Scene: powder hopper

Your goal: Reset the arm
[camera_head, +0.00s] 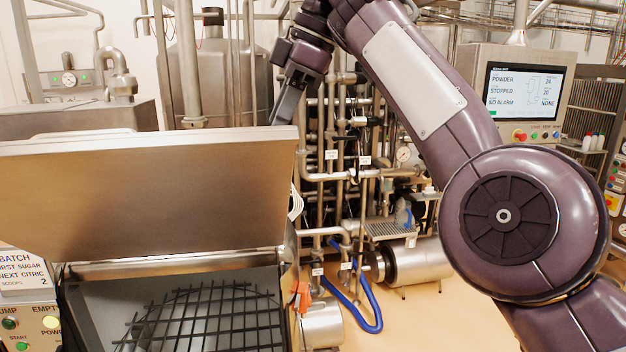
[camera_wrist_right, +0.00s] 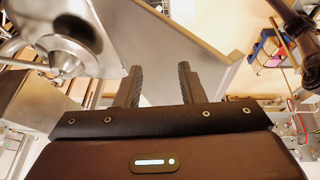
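In the right wrist view, the two dark fingers of the right gripper (camera_wrist_right: 158,84) stand apart, with a flat grey panel (camera_wrist_right: 165,45) behind the gap and nothing clearly held. The hopper (camera_head: 90,310) is open below the lid, with a dark grid (camera_head: 200,318) across its mouth. My left gripper is not in view.
A control screen (camera_head: 523,95) at the right reads powder stopped, no alarm. Pipework with gauges (camera_head: 403,154) fills the middle background. A blue hose (camera_head: 372,305) lies on the floor near a steel cylinder (camera_head: 415,262). A batch sign (camera_head: 25,270) stands at lower left.

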